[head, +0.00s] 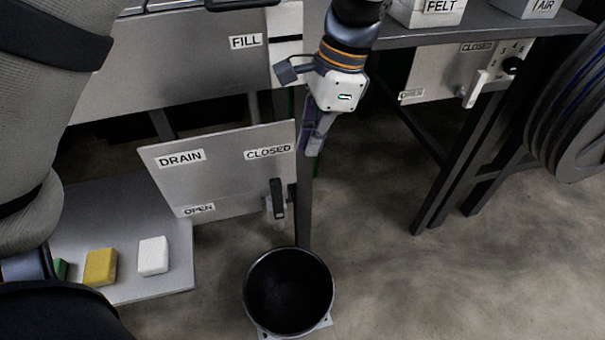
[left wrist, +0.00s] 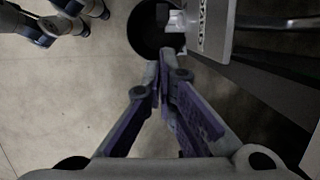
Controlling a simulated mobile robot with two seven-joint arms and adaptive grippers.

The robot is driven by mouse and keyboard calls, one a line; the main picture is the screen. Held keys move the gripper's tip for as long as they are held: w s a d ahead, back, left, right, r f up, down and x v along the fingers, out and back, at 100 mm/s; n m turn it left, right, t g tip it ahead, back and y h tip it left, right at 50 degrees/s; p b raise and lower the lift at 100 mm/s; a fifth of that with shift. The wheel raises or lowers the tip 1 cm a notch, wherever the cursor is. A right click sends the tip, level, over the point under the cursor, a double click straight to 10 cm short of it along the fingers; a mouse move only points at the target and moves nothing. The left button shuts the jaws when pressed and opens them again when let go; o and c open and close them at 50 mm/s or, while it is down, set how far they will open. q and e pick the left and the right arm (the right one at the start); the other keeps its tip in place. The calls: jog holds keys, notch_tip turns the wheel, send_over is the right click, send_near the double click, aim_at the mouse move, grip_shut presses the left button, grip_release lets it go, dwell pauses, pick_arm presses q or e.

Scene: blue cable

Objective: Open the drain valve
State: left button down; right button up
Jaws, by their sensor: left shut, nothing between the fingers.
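The drain valve has a black-gripped lever (head: 277,190) that stands upright at the right side of the grey DRAIN panel (head: 225,178). Its grip is just below the CLOSED label (head: 269,152); the OPEN label (head: 199,209) is at the panel's lower left. My left gripper (head: 312,145) is shut and empty, pointing down at the panel's right edge, above and right of the lever and apart from it. Its closed fingers (left wrist: 158,78) also show in the left wrist view, with the panel edge beyond on the right. My right gripper is not in view.
A black bucket (head: 289,271) stands on the floor below the valve. A low shelf (head: 180,275) at left holds a yellow block (head: 101,267) and a white block (head: 153,255). A second valve panel (head: 440,75) and a cable reel (head: 570,110) are at right. Floor at centre right is clear.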

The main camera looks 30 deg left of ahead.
aim_at(276, 195)
pick_arm(q)
jog(key=x, duration=1)
jog(key=shift+b, duration=0.4)
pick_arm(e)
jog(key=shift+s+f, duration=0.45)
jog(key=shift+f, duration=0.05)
pick_arm(q)
jog(key=shift+w, duration=0.15)
